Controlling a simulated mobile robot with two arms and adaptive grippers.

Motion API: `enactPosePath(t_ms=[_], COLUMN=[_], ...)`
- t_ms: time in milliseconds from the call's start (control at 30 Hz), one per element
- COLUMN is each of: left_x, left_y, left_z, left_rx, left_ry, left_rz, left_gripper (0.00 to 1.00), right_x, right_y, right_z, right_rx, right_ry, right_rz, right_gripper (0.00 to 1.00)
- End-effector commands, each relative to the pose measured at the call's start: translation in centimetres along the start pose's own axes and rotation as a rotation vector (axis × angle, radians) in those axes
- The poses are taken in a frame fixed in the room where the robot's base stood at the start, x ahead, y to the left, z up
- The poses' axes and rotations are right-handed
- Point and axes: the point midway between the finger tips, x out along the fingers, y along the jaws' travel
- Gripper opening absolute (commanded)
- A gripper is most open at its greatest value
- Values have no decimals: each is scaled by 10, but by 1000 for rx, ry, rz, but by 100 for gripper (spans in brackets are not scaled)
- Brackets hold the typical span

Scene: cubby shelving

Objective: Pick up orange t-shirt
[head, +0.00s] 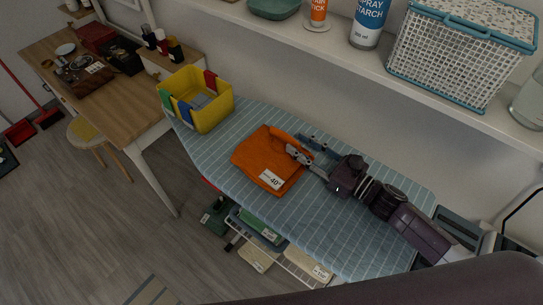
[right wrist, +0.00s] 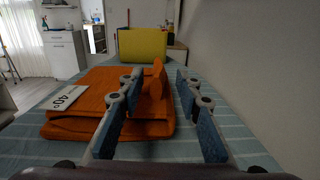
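The orange t-shirt (head: 262,156) lies folded on the blue striped ironing board (head: 215,154), with a white "40" tag (head: 271,180) on its near corner. My right gripper (head: 304,148) is at the shirt's right edge, its fingers pointing left. In the right wrist view the fingers of the gripper (right wrist: 158,82) are apart, and a raised orange fold of the shirt (right wrist: 157,78) stands between them. The left finger is over the shirt and the right finger is beyond its edge. I cannot tell whether either finger touches the fold. My left gripper is not in view.
A yellow bin (head: 211,117) with coloured cloths stands at the board's far left end. A wall shelf (head: 345,60) holds a spray starch bottle (head: 370,22) and a white basket (head: 462,53) above the board. A wooden desk (head: 125,103) stands at the left.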

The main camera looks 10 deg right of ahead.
Motion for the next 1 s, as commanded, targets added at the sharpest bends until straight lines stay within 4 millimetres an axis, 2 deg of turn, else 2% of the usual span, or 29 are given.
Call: enactPosePath(t_ms=[300,400,733,1000], left_x=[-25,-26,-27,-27], left_y=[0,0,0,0], left_z=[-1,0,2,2], left_rx=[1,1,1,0], left_ry=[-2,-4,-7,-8], left_rz=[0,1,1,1], left_gripper=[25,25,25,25], right_x=[38,49,56,56], right_y=[2,1,2,2], right_z=[5,3,0,0], right_rx=[1,1,0,0], right_ry=[-1,0,2,2], right_rz=[0,0,1,1], right_gripper=[32,32,32,3])
